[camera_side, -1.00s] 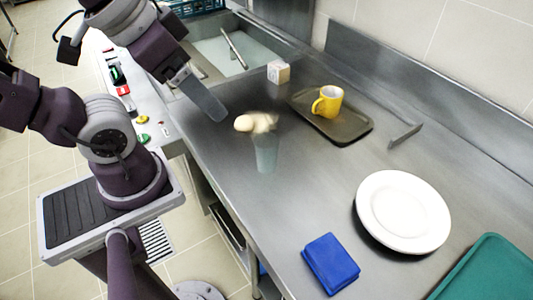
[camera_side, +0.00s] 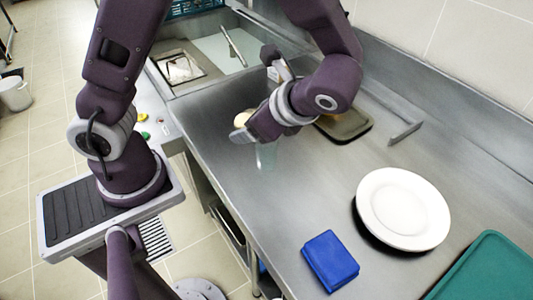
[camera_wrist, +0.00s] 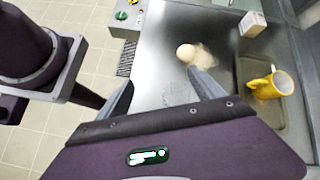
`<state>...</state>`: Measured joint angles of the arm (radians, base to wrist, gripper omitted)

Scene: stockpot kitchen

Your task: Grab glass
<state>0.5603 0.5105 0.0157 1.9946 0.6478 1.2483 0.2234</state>
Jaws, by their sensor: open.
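The glass (camera_side: 265,157) is a clear, faintly bluish tumbler standing on the steel counter. Its upper part is hidden by my wrist in the side view. In the wrist view the glass (camera_wrist: 176,94) shows faintly between the two spread fingers. My gripper (camera_wrist: 160,88) is open with nothing gripped.
Pale, lumpy, egg-like items (camera_wrist: 190,53) lie close beyond the glass. A yellow mug (camera_wrist: 272,83) stands on a brown tray (camera_side: 352,125). A white plate (camera_side: 403,209), a blue block (camera_side: 330,262) and a green tray (camera_side: 492,270) sit toward the front right.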

